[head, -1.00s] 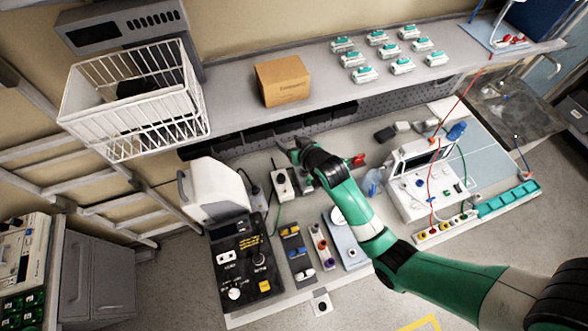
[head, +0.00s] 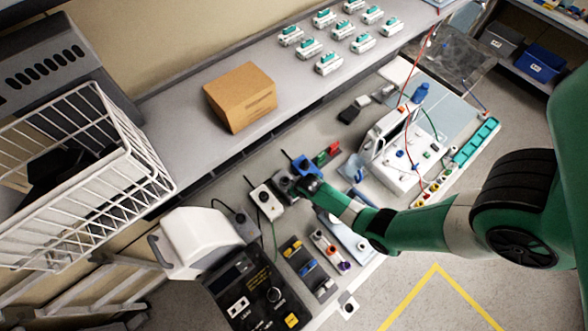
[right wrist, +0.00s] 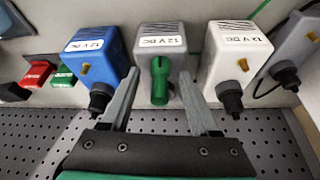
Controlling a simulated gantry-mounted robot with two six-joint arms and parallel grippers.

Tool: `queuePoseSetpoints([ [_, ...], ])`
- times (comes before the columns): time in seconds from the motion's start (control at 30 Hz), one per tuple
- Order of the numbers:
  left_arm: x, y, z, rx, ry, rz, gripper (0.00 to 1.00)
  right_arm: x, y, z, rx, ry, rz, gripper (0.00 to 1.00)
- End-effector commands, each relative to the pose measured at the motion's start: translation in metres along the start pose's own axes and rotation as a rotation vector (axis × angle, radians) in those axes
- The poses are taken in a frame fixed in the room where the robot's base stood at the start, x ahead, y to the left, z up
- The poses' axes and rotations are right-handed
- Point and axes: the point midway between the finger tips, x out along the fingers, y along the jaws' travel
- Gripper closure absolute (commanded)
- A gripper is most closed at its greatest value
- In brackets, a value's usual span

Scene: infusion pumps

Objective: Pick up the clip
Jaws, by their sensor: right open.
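A green, rounded piece (right wrist: 160,80) stands upright in front of a grey box marked "12 V DC" (right wrist: 158,43) in the right wrist view. It looks like a clip or plug; I cannot tell which. My right gripper (right wrist: 160,76) is open, with one finger on each side of this piece and a visible gap to each. In the head view my right gripper (head: 288,185) reaches in from the right, down among the boxes. It hides the grey box and the green piece there. My left gripper is not in view.
A blue box (right wrist: 93,52) and a white box (right wrist: 232,55) stand close on either side. Red (right wrist: 38,74) and green (right wrist: 65,78) pieces lie at the left. The perforated panel (right wrist: 40,125) is close behind the gripper. A cardboard box (head: 240,97) stands on the shelf.

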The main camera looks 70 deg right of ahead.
Motion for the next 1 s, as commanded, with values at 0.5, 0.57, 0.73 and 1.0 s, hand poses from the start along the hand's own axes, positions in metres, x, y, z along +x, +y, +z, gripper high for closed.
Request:
queuePoseSetpoints([
  [0.5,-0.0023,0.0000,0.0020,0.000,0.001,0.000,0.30,0.0040,-0.0002,-0.0008,0.000,0.001,-0.001,0.83],
  [0.57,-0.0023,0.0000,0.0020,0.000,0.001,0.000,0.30,0.0040,-0.0002,-0.0009,0.000,0.001,-0.001,0.94],
  [0.73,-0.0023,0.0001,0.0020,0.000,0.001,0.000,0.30,0.0040,-0.0002,-0.0009,0.000,0.001,-0.001,1.00],
  [1.0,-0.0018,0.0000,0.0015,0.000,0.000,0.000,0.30,0.0032,-0.0003,-0.0013,0.000,0.002,-0.001,1.00],
])
